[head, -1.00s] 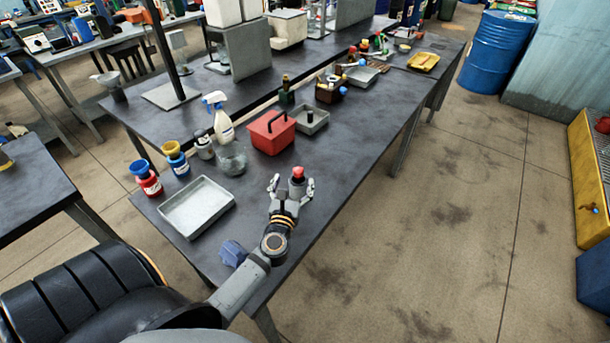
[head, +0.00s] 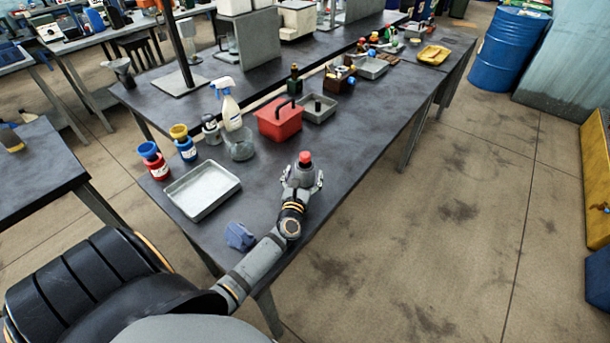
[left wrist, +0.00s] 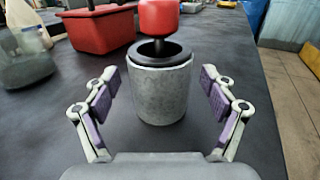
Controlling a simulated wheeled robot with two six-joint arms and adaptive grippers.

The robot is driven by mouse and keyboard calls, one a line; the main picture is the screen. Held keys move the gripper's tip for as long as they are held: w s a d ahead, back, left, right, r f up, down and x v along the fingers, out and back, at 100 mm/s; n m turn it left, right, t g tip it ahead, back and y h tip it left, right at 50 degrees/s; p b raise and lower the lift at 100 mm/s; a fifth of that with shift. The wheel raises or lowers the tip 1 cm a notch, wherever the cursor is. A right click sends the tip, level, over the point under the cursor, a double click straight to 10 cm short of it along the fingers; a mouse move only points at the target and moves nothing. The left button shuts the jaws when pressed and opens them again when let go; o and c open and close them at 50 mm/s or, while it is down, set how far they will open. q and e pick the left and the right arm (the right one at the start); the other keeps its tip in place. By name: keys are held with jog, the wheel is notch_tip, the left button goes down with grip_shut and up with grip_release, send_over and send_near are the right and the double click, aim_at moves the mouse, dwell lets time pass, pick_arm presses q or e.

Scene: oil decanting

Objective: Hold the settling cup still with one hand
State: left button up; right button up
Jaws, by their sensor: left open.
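A grey cylindrical cup (left wrist: 162,95) with a black inner rim and a red knob (left wrist: 158,17) on a dark stem stands upright on the dark bench. In the head view its red knob (head: 305,158) shows just beyond my left gripper (head: 302,180). In the left wrist view my left gripper (left wrist: 158,88) is open, one finger on each side of the cup, with a visible gap on both sides. The frames do not label which vessel is the settling cup; a clear glass vessel (head: 240,147) also stands on the bench. My right gripper is not in view.
A grey tray (head: 203,190) lies left of my left gripper, with a blue cloth (head: 239,236) nearer. A red box (head: 278,120), a spray bottle (head: 231,112) and red (head: 153,163) and blue (head: 186,150) jars stand behind. The bench right of the cup is clear up to its edge.

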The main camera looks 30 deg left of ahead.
pick_arm(q)
jog(key=shift+x, duration=1)
jog(key=shift+c, duration=0.5)
jog(key=c, duration=1.4)
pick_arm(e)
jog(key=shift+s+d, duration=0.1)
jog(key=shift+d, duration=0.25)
pick_arm(q)
jog(key=shift+r, duration=0.15)
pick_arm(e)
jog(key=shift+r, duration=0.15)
